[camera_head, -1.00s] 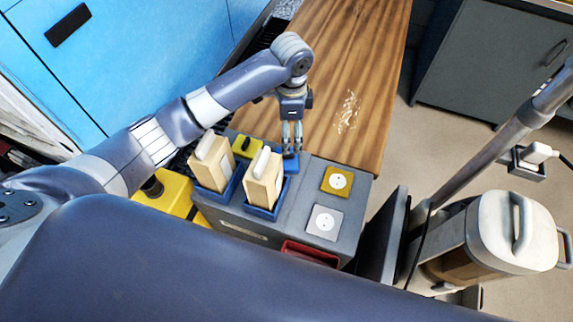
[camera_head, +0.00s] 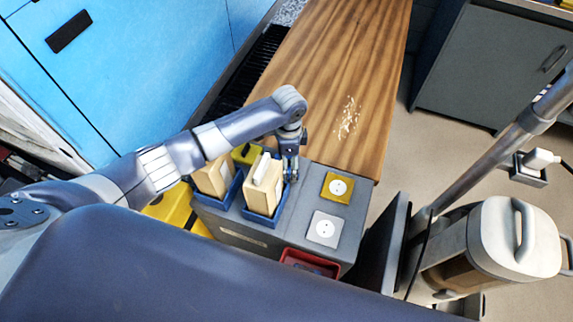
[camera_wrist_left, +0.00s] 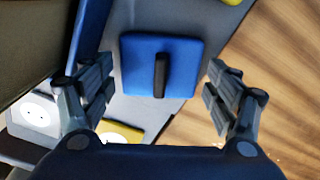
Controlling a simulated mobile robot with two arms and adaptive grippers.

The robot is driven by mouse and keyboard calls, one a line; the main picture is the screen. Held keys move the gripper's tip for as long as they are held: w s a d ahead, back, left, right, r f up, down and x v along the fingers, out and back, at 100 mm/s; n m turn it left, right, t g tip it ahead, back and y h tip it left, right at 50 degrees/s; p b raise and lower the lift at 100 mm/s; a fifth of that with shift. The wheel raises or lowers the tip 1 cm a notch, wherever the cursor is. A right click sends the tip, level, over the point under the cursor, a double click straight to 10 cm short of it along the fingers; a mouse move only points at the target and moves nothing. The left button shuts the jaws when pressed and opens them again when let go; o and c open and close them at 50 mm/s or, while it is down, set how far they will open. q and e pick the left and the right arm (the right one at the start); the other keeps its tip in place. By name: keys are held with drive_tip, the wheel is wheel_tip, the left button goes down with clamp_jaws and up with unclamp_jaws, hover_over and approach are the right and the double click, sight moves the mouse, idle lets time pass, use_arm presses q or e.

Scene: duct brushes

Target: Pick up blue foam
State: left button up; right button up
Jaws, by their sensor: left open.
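The blue foam (camera_wrist_left: 182,68) is a flat blue block with a black handle strip on top. It lies on the grey unit's top (camera_wrist_left: 128,108) in the left wrist view. My left gripper (camera_wrist_left: 160,95) is open, with one finger on each side of the foam in the picture and apart from it. In the head view my left gripper (camera_head: 291,178) points down at the back of the grey unit and largely hides the foam. My right gripper is not in view.
Two blue holders with cream brushes (camera_head: 262,190) stand just left of the gripper. A yellow socket plate (camera_head: 337,188) and a white one (camera_head: 325,228) sit to the right. A red bin (camera_head: 310,262) is in front. The wooden top (camera_head: 335,90) behind holds pale crumbs (camera_head: 348,117).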

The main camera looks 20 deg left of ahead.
use_arm(q)
drive_tip(key=c, duration=0.8)
drive_tip(key=shift+r, duration=0.1)
wheel_tip(320, 180, up, 10)
drive_tip(key=shift+f, duration=0.25)
drive_tip(key=shift+r+p, duration=2.7)
drive_tip(key=shift+p, duration=0.55)
